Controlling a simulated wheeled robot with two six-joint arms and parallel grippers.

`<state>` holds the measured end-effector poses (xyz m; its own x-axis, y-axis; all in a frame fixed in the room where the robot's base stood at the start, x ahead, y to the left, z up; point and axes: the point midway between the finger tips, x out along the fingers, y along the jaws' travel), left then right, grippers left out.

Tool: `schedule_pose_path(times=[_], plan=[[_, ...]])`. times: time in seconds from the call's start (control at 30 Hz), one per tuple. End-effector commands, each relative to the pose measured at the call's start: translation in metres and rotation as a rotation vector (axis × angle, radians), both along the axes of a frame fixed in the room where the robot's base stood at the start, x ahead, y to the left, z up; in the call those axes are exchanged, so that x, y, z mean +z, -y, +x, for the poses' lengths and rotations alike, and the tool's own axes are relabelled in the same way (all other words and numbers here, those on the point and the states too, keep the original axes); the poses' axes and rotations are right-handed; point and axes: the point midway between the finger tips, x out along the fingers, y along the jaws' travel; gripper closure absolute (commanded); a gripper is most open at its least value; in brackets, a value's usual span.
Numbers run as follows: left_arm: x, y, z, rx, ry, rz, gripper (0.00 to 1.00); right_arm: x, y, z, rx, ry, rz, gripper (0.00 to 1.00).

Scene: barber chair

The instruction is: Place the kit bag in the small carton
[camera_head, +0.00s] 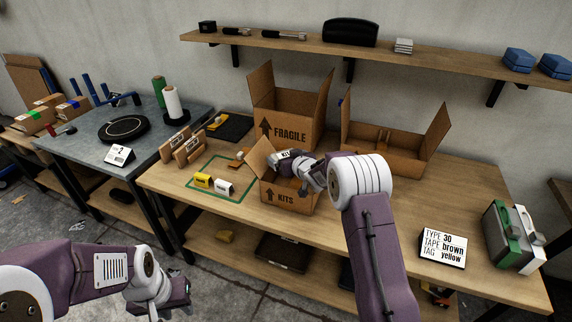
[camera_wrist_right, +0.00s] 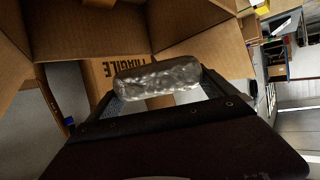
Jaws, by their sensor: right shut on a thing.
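The small carton (camera_head: 290,199) marked KITS stands open on the wooden table, with a flap raised at its left. My right gripper (camera_head: 296,166) is over its opening, shut on the kit bag (camera_head: 284,155), whose white label partly shows. In the right wrist view the kit bag (camera_wrist_right: 160,79) is a silvery, crinkled pouch lying across between the dark fingers. Whether the bag touches the carton is hidden by the gripper and arm. My left gripper (camera_head: 178,296) is low in front of the tables, away from the carton; its jaw opening is unclear.
A larger open FRAGILE carton (camera_head: 284,117) stands right behind the small one, and a wide open carton (camera_head: 385,150) at the right. A green-outlined area (camera_head: 218,178) with small boxes lies left. A sign (camera_head: 442,248) and a green-white case (camera_head: 514,237) stand right.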

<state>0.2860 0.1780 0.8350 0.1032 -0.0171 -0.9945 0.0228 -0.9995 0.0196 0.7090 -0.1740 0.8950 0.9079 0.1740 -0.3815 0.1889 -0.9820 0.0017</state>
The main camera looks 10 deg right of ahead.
Motion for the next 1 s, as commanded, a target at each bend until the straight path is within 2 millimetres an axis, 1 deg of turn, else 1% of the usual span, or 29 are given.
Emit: schedule_pose_path(times=[0.03, 0.1, 0.13, 0.33, 0.73, 0.83, 0.87, 1.0], plan=[[-0.005, 0.0, 0.0, 0.0, 0.0, 0.0, 0.64, -0.014, 0.0, 0.0, -0.001, -0.004, 0.001, 0.56], [-0.007, 0.0, 0.0, 0.0, 0.0, 0.0, 0.64, -0.025, 0.0, 0.0, 0.0, -0.002, 0.001, 0.56], [-0.007, 0.0, 0.0, 0.0, 0.0, 0.0, 0.64, -0.027, 0.0, 0.0, -0.001, -0.001, 0.0, 0.56], [-0.006, 0.0, 0.0, 0.0, 0.0, 0.0, 0.64, -0.025, 0.0, 0.0, -0.001, 0.001, 0.0, 0.56], [-0.015, 0.0, 0.0, 0.0, 0.0, 0.0, 0.64, -0.038, 0.0, 0.0, 0.0, 0.001, 0.0, 0.56], [-0.014, 0.0, 0.0, 0.0, 0.0, 0.0, 0.64, -0.037, 0.0, 0.0, 0.0, 0.001, 0.0, 0.56], [-0.014, 0.0, 0.0, 0.0, 0.0, 0.0, 0.64, -0.038, 0.0, 0.0, 0.0, 0.0, 0.0, 0.0], [-0.014, 0.0, 0.0, 0.0, 0.0, 0.0, 0.64, -0.038, 0.0, 0.0, 0.0, -0.001, 0.0, 0.0]])
